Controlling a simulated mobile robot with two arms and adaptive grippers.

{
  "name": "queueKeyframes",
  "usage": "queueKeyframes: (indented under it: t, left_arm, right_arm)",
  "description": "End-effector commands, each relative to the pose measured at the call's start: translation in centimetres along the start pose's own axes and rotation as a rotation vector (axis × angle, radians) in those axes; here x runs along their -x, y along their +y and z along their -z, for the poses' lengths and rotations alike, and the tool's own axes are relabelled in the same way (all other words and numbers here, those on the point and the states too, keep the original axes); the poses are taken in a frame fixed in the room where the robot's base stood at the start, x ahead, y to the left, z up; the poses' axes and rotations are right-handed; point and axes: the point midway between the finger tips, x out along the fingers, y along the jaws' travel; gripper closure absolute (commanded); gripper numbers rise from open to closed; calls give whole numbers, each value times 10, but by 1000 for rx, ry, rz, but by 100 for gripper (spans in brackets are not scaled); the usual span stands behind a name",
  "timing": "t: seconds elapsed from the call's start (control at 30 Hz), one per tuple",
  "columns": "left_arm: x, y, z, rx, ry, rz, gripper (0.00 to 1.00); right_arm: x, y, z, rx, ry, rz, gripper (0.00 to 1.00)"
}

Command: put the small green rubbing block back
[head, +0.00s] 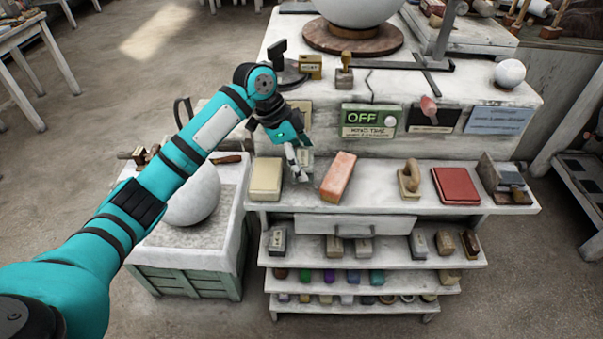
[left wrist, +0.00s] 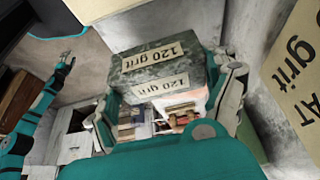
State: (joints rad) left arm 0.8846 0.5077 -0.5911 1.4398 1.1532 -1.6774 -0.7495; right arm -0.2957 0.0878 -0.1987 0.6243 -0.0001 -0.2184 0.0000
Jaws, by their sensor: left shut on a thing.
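My left gripper (head: 295,160) is at the bench's upper step, above the shelf with the blocks. In the left wrist view its two fingers (left wrist: 170,105) are shut on a small dark green mottled block (left wrist: 160,67), the rubbing block, with "120 grit" labels on two faces. In the head view the block is mostly hidden by the gripper and cannot be made out clearly.
On the shelf under the gripper are a cream block (head: 266,178), an orange block (head: 339,176), a wooden float (head: 409,180) and a red pad (head: 456,185). A green OFF sign (head: 361,117) stands behind. A plaster sphere (head: 192,195) sits on the crate at left.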

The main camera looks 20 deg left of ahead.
Motion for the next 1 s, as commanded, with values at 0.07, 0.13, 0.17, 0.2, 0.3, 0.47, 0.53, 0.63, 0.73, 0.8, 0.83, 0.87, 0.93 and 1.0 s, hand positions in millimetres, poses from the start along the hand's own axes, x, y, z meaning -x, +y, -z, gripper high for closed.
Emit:
queueKeyframes:
  t: [0.07,0.13,0.17,0.2,0.3,0.47,0.53,0.63,0.73,0.8,0.83,0.87,0.93,1.0]
  left_arm:
    - [-6,0,-3,-1,2,1,63]
    - [-10,-1,-4,-1,2,3,63]
    - [-12,-1,-5,0,2,3,63]
    - [-15,-1,-6,0,1,2,63]
    - [-26,0,-12,1,1,0,63]
    - [-43,0,-19,0,1,2,63]
    - [-44,-1,-20,-2,2,4,63]
    - [-44,-1,-19,-2,2,4,63]
    - [-45,-1,-20,-2,1,4,63]
    - [-47,-1,-21,-2,2,4,63]
    - [-47,0,-21,-1,0,3,11]
    - [-47,0,-21,-1,0,3,7]
    - [-47,0,-21,-1,0,3,0]
    - [-47,0,-21,-1,0,3,0]
  right_arm:
    - [3,-2,0,-1,-1,2,60]
    - [3,-4,0,-2,-1,4,60]
    - [3,-5,0,-2,-1,6,60]
    - [4,-6,0,-3,-2,8,60]
    - [7,-11,-1,-5,-4,13,60]
    - [10,-13,-4,-6,-9,16,60]
    - [9,-13,-4,-5,-10,16,60]
    - [9,-13,-4,-5,-10,15,60]
    - [9,-11,-5,-4,-10,14,60]
    - [9,-10,-5,-3,-11,12,60]
    - [9,-9,-5,-2,-11,11,60]
    - [9,-8,-5,-2,-11,10,60]
    - [9,-7,-6,-1,-11,8,60]
    - [9,-6,-6,-1,-12,7,60]
